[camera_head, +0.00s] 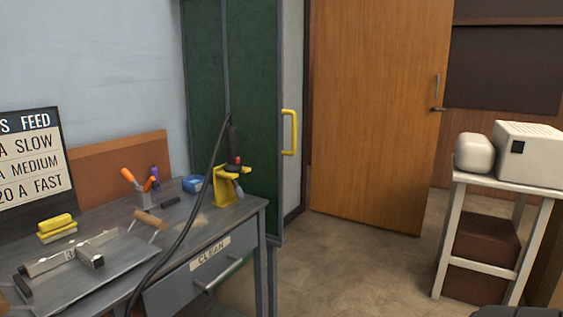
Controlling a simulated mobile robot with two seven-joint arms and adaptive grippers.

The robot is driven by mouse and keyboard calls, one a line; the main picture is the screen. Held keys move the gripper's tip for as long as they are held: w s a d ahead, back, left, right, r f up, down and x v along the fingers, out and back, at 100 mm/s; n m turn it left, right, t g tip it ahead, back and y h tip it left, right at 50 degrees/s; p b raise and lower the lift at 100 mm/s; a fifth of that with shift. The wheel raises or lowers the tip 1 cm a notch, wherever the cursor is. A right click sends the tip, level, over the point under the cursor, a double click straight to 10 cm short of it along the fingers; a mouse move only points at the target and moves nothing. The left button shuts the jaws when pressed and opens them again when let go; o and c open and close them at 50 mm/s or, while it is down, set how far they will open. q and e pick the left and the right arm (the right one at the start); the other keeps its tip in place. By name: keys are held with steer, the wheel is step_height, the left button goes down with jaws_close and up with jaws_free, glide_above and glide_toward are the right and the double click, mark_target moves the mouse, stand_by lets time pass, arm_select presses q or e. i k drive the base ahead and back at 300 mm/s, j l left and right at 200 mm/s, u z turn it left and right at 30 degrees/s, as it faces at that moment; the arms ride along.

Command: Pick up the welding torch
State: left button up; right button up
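The welding torch (233,143) appears to be the dark upright tool with a small red spot, resting in a yellow stand (223,187) at the right end of the grey workbench (232,217). A black cable (190,215) runs from its top down across the front of the bench and out of the bottom of the picture. The torch's lower end is partly hidden by the stand. Neither of my grippers can be made out in the head view.
The bench holds a tool holder (144,199) with orange-handled tools, a blue roll (194,184), a brush (150,219), yellow blocks (55,224) and a metal tray (92,281). A white cart (489,184) stands right. The floor (345,265) between is clear.

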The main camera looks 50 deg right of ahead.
mark_target(230, 167)
steer(key=z, duration=1.15)
